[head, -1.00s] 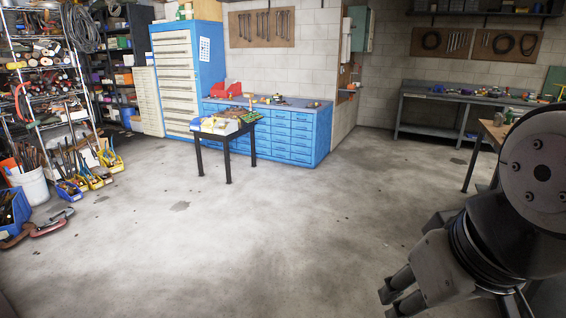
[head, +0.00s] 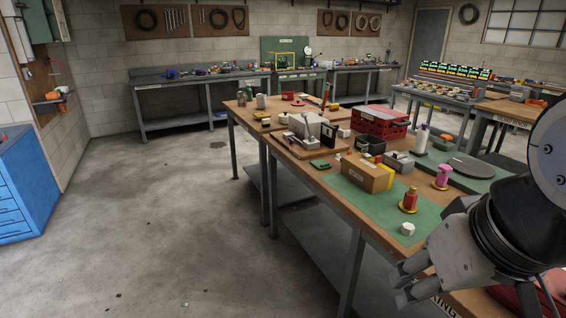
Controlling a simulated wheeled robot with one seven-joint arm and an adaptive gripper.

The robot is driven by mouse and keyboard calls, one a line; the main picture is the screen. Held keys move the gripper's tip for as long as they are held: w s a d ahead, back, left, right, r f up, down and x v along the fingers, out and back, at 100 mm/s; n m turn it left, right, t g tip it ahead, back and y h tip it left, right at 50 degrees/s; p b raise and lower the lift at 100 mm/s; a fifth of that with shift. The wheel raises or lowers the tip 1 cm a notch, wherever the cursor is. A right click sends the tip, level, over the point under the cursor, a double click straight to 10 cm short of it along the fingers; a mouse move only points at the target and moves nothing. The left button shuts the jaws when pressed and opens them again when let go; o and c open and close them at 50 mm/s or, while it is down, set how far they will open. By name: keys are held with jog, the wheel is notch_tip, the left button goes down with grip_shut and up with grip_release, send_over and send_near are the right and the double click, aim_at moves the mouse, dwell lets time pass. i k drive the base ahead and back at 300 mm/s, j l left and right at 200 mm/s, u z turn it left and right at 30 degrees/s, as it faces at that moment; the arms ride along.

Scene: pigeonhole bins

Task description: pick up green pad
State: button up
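A small dark green pad (head: 320,164) lies on the near wooden workbench, left of a cardboard box. A large flat green mat (head: 352,194) also lies on that bench, under the box. My gripper (head: 396,284) is at the lower right, in front of the bench's near edge in the picture and apart from both green things. Its two fingers are spread with a gap between them, and nothing shows in it.
The workbench also holds the cardboard box (head: 367,174), a red crate (head: 379,122), a red-and-gold part (head: 409,200) and a white nut-like piece (head: 407,229). A blue drawer cabinet (head: 26,188) stands at the left.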

aim_at(320, 164)
jog(key=i+j+z, duration=0.35)
jog(key=i+j, duration=0.2)
jog(key=i+j+z, duration=0.1)
jog(key=i+j, duration=0.2)
jog(key=j, duration=0.15)
jog(key=i+j+z, duration=0.1)
jog(key=i+j, duration=0.2)
jog(key=i+j+z, duration=0.15)
jog(key=i+j, duration=0.15)
jog(key=j, duration=0.2)
jog(key=i+j+z, duration=0.1)
jog(key=i+j, duration=0.15)
jog(key=j, duration=0.2)
jog(key=i+j+z, duration=0.1)
jog(key=i+j, duration=0.15)
jog(key=j, duration=0.25)
jog(key=i+j+z, duration=0.1)
jog(key=j, duration=0.35)
jog(key=i+j+z, duration=0.1)
jog(key=i+j, duration=0.2)
jog(key=j, duration=0.25)
